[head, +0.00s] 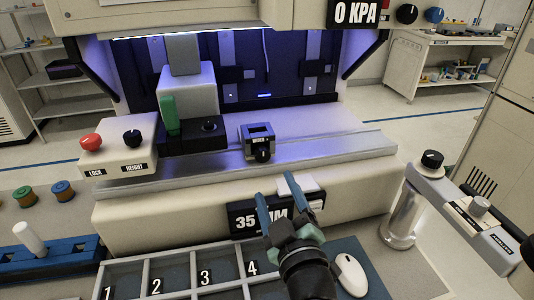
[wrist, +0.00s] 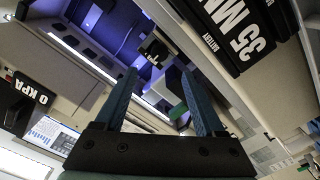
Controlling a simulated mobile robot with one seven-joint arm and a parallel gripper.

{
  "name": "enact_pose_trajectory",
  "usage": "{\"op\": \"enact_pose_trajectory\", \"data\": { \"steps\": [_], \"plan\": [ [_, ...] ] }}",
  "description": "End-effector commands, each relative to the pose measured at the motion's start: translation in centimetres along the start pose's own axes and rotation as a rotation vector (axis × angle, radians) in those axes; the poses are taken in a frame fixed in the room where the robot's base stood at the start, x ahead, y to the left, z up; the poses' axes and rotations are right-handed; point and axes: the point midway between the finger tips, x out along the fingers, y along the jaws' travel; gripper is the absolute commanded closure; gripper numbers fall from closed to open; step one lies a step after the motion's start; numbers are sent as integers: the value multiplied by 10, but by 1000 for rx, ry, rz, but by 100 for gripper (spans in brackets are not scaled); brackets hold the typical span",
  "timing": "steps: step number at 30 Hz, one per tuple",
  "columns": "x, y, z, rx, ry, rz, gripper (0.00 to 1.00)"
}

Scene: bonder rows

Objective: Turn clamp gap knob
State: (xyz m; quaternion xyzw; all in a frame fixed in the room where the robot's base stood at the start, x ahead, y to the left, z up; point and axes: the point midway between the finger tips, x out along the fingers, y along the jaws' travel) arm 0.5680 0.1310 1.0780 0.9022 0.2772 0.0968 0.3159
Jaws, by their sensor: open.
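A small grey clamp block (head: 256,137) with a dark slot on top sits on the machine's pale ledge in the head view. A black knob (head: 262,155) is on its front, under a small label. My gripper (head: 276,187) is open and empty, below and in front of this knob and apart from it. Its blue fingers point up toward the machine. In the wrist view, the gripper (wrist: 158,72) has nothing between its fingers. A small dark block beyond the fingertips looks like the clamp block (wrist: 155,48); its knob is unclear there.
A "35 MM" display (head: 245,220) and a white pad are partly behind my gripper. A lamp-like post with a knobbed arm (head: 470,205) stands right. A black HEIGHT knob (head: 132,138), red LOCK knob (head: 91,141) and green handle (head: 169,114) are left. A "0 KPA" display (head: 358,13) hangs above.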

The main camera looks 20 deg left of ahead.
Motion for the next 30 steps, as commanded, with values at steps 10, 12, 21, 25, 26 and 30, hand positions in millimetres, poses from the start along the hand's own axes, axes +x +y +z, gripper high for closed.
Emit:
{"op": "enact_pose_trajectory", "data": {
  "steps": [10,12,21,25,26,30],
  "plan": [
    [64,2,-3,-1,1,-2,29],
    [74,2,-3,-1,1,0,29],
    [97,1,0,0,-1,2,29],
    [99,1,0,-1,0,2,29],
    [99,1,0,0,0,2,29],
    [99,1,0,0,0,2,29]
  ]
}}
